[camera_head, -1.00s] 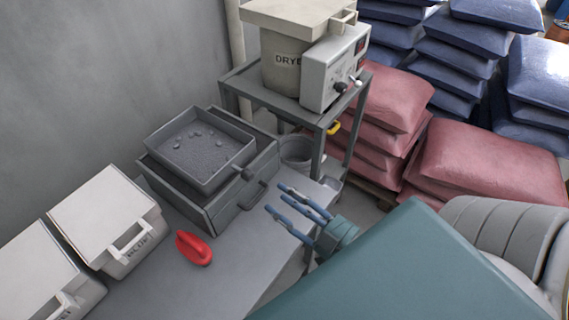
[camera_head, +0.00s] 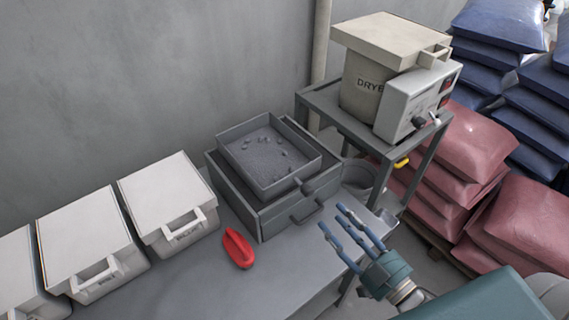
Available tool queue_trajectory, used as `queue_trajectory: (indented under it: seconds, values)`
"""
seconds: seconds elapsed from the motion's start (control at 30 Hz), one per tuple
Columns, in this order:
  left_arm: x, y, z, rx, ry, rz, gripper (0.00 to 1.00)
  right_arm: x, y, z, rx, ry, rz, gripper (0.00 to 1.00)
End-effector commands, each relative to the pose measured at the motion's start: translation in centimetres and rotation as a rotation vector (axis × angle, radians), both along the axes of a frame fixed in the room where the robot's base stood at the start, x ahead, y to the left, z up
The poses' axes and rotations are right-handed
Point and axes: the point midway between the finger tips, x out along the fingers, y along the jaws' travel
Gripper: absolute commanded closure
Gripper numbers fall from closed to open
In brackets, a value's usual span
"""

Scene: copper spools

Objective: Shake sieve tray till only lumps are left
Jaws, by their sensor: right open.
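The grey sieve tray (camera_head: 298,181) sits on top of a grey box with a drawer-like handle (camera_head: 262,218) on the bench. Fine grey material covers the tray's floor, with several small lumps on it. My right gripper (camera_head: 340,222) has blue fingers, spread open and empty. It is in front and to the right of the tray, near the bench's front edge, apart from the tray handle. My left gripper is not in view.
A red scoop-like object (camera_head: 238,248) lies on the bench (camera_head: 290,268). White lidded bins (camera_head: 165,200) stand along the left. A dryer (camera_head: 365,82) stands on a grey stand at the back right, with a bucket (camera_head: 360,176) beside it. Red sacks (camera_head: 520,215) lie at right.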

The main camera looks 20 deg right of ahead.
Motion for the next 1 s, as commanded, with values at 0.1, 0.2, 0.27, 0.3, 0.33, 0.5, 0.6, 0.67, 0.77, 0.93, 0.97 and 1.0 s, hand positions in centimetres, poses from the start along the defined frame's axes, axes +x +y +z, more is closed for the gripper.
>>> queue_trajectory:
  seconds: [0.1, 0.2, 0.27, 0.3, 0.33, 0.5, 0.6, 0.67, 0.77, 0.93, 0.97, 1.0]
  values:
    - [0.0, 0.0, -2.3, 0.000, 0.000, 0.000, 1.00, 0.6, -0.2, -0.4, 0.043, 0.006, 0.033, 0.57]
    - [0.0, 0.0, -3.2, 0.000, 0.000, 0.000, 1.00, 1.0, -0.2, -0.4, 0.081, 0.025, 0.054, 0.57]
    - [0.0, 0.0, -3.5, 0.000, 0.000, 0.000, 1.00, 1.1, -0.1, -0.4, 0.099, 0.037, 0.063, 0.57]
    - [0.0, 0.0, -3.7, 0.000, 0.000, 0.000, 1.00, 1.2, -0.1, -0.5, 0.108, 0.044, 0.067, 0.57]
    - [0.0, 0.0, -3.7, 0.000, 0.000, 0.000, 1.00, 1.3, 0.0, -0.4, 0.114, 0.048, 0.069, 0.57]
    - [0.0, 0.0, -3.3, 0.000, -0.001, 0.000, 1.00, 2.4, 0.3, 0.0, 0.122, 0.049, 0.069, 0.57]
    - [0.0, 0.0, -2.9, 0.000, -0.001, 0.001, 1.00, 3.9, 0.8, 0.1, 0.123, 0.047, 0.070, 0.57]
    - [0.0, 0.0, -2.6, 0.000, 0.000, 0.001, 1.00, 4.9, 1.1, 0.1, 0.124, 0.048, 0.069, 0.57]
    - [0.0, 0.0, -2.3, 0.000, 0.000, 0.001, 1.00, 6.7, 1.8, 0.2, 0.123, 0.047, 0.070, 0.57]
    - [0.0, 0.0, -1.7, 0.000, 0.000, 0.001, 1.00, 9.3, 2.7, 0.1, 0.122, 0.049, 0.069, 0.57]
    - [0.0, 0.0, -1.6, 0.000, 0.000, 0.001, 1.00, 9.7, 2.8, 0.1, 0.122, 0.049, 0.069, 0.57]
    - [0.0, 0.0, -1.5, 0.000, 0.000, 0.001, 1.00, 10.1, 3.0, 0.0, 0.122, 0.050, 0.068, 0.57]
